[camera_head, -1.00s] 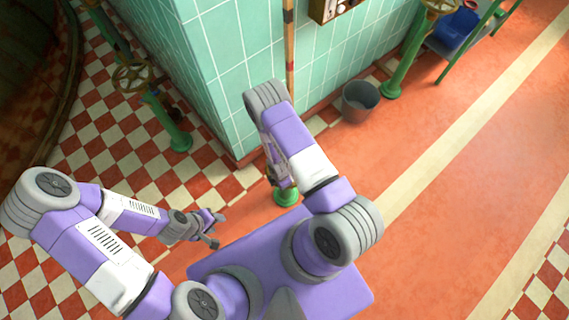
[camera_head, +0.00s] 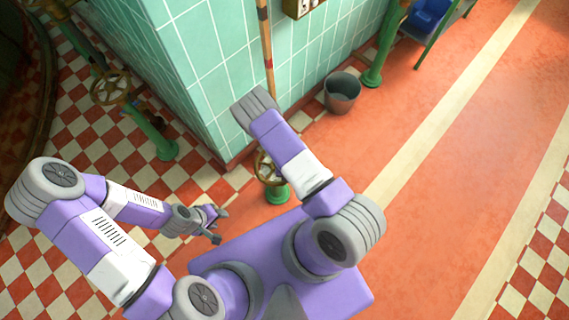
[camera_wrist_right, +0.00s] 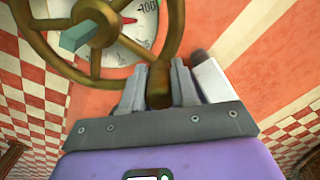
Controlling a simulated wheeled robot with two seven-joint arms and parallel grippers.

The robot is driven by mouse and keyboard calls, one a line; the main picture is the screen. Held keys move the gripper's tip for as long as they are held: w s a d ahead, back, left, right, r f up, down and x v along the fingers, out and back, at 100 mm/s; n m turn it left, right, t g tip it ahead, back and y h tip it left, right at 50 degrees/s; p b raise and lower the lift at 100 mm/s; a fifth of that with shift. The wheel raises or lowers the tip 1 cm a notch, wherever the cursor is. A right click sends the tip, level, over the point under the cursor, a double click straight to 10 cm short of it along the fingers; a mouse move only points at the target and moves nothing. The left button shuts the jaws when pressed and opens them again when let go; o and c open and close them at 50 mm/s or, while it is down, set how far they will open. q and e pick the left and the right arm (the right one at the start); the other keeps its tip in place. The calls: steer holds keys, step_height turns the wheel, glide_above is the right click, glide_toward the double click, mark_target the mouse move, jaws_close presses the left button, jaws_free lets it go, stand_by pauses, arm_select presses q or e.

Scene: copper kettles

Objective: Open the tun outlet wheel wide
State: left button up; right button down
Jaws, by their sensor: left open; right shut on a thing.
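A brass spoked wheel (camera_head: 264,166) stands on a green pedestal near the tiled wall corner, partly hidden by my right arm. In the right wrist view a brass wheel (camera_wrist_right: 96,70) fills the upper left, with a teal block on its hub and a white dial (camera_wrist_right: 135,25) behind. My right gripper (camera_wrist_right: 159,84) is shut on this wheel's rim; the rim lies between its two fingers. In the head view my right gripper is hidden behind the arm. My left gripper (camera_head: 218,225) is open and empty, left of and below the pedestal wheel.
Another brass wheel (camera_head: 111,88) sits on a green pipe at the left, beside a large dark round vessel (camera_head: 15,75). The tiled wall (camera_head: 205,75) juts out behind my right arm. A grey bucket (camera_head: 342,93) stands by it. The orange floor at right is clear.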

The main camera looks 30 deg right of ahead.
steer(key=shift+w+d+n, duration=0.25)
steer(key=shift+d+n, duration=0.8)
steer(key=shift+n, duration=0.35)
steer(key=c, duration=0.9)
jaws_free()
steer(key=shift+o, duration=0.2)
steer(key=shift+w, duration=0.1)
step_height(320, 180, up, 8)
steer(key=p, duration=0.3)
steer(key=shift+f, duration=0.2)
